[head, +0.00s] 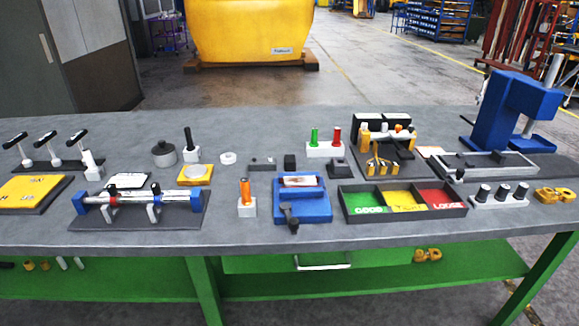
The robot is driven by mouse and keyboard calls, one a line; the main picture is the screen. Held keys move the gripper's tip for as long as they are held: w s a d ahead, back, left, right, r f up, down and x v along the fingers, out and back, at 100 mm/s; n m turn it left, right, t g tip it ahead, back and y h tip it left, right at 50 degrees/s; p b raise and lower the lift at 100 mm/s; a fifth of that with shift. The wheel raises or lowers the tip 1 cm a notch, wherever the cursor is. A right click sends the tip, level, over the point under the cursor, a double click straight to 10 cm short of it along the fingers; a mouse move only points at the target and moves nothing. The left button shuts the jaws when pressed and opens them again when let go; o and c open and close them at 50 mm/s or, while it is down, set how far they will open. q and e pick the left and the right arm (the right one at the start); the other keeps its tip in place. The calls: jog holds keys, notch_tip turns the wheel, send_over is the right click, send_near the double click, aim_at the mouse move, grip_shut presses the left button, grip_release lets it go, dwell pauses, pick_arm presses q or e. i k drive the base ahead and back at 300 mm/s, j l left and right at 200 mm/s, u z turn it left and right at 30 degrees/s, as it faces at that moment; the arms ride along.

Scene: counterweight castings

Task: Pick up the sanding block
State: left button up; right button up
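No thing in the head view can be named as the sanding block with certainty. A small black block (290,161) stands near the middle of the grey bench top (245,232), behind a blue fixture. A dark, sloped block (339,168) sits to its right, in front of the white holder with green and red handles. Both are small, and their surface detail is hard to make out. Neither gripper shows in the head view, so nothing is seen touching either block.
The blue fixture (315,206) stands at the front middle. A three-compartment tray (384,216) in green, yellow and red is to its right. A blue press (495,112) rises at the right. A clamp rig (140,208) lies at the left. The bench's front strip is mostly clear.

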aim_at(291, 163)
jog(key=i+j+u, duration=0.55)
jog(key=i+j, duration=0.2)
